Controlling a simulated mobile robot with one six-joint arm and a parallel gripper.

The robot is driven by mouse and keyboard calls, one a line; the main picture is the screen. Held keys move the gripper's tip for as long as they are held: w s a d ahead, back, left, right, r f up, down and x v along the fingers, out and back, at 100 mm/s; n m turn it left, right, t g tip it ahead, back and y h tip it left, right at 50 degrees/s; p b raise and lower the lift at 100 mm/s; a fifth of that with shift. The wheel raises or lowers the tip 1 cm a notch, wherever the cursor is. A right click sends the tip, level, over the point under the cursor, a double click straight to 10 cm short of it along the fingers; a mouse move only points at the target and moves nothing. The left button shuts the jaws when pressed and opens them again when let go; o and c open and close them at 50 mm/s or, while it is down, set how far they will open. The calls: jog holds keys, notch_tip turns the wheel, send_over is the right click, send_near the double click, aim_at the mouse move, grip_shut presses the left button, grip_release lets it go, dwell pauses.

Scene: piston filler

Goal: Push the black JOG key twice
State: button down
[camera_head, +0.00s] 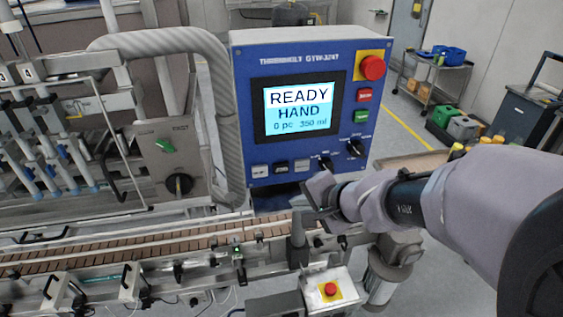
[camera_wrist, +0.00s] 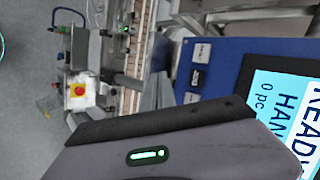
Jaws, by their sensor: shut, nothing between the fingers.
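The blue control panel (camera_head: 240,110) has a row of small keys along its lower edge. The black key (camera_head: 281,167) sits between two pale keys; its lettering is too small to read. The same black key shows in the wrist view (camera_wrist: 197,78). The screen (camera_head: 298,108) reads READY, HAND, 0 pc, 350 ml. My gripper (camera_head: 318,190) is shut and empty, in front of the panel's lower edge, below and right of the black key. It looks apart from that key. In the wrist view my gripper's body fills the lower middle, and its fingertips cannot be made out.
Two black rotary knobs (camera_head: 354,148) are right of the keys, close to my gripper. A red emergency button (camera_head: 372,67) and red and green keys (camera_head: 362,116) line the panel's right side. A conveyor (camera_head: 150,245) runs below; another red stop button (camera_head: 331,289) stands in front.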

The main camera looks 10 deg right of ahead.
aim_at(281, 169)
jog(key=shift+a+n, duration=0.5)
jog(key=w+p, duration=0.2)
jog(key=w, duration=0.5)
jog(key=shift+w, duration=0.85)
jog(key=shift+w, duration=0.15)
dwell(1.1)
jog(key=shift+w, duration=0.25)
